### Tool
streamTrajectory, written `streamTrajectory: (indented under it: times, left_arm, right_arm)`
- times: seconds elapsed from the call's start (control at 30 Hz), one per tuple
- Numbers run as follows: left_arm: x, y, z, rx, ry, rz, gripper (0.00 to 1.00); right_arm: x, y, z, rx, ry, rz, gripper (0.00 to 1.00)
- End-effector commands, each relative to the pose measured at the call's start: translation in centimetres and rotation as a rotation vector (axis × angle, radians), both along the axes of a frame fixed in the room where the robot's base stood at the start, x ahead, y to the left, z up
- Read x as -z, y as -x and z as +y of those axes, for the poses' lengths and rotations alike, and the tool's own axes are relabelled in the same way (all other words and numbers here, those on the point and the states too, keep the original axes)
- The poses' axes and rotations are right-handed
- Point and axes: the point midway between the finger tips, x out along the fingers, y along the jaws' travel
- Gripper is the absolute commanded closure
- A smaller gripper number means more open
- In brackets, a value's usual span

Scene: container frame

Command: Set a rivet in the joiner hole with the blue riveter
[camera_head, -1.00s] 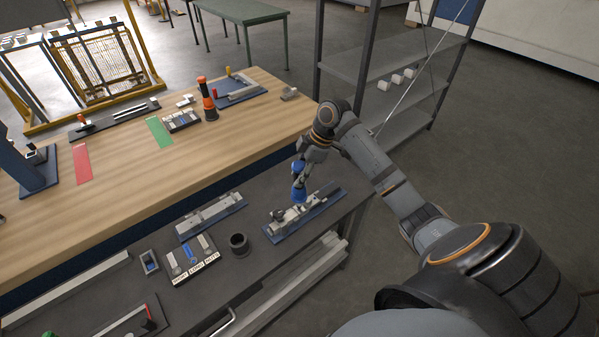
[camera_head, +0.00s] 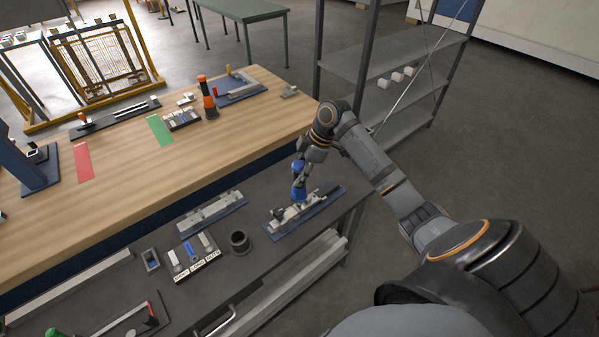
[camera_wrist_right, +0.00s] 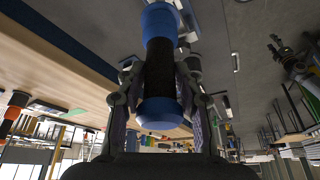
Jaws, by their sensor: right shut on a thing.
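The blue riveter (camera_head: 299,184) is a small tool with blue ends and a black grip. My right gripper (camera_head: 301,170) is shut on it above the right-hand fixture. In the right wrist view the riveter (camera_wrist_right: 159,70) lies between the two fingers of the gripper (camera_wrist_right: 165,100). The fixture with light metal parts sits on a blue base plate (camera_head: 331,197) on the dark bench. The riveter's lower end is at or just above these parts; I cannot tell whether it touches. The joiner hole and any rivet are too small or hidden to make out. My left gripper is not in view.
A second fixture (camera_head: 212,212) on a blue plate lies to the left. A dark cup (camera_head: 240,242) and a labelled parts tray (camera_head: 196,258) stand in front of it. The wooden table (camera_head: 130,195) is behind. An orange and black tool (camera_head: 207,97) stands on it.

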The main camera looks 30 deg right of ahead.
Motion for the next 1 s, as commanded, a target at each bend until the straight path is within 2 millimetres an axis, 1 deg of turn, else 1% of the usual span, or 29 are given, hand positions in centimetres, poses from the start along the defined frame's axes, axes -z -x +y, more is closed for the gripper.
streamTrajectory:
  times: [0.27, 0.57, 1.0]
  left_arm:
    - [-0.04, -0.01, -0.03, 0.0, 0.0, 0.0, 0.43]
    - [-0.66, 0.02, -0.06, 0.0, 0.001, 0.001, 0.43]
    - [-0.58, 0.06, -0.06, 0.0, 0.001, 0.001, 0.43]
  right_arm:
    - [-0.07, -0.05, 0.03, -0.001, 0.0, -0.002, 0.97]
    - [-0.14, -0.08, 0.03, 0.0, 0.0, -0.001, 0.97]
    - [0.05, -0.09, 0.03, 0.001, 0.0, -0.002, 0.97]
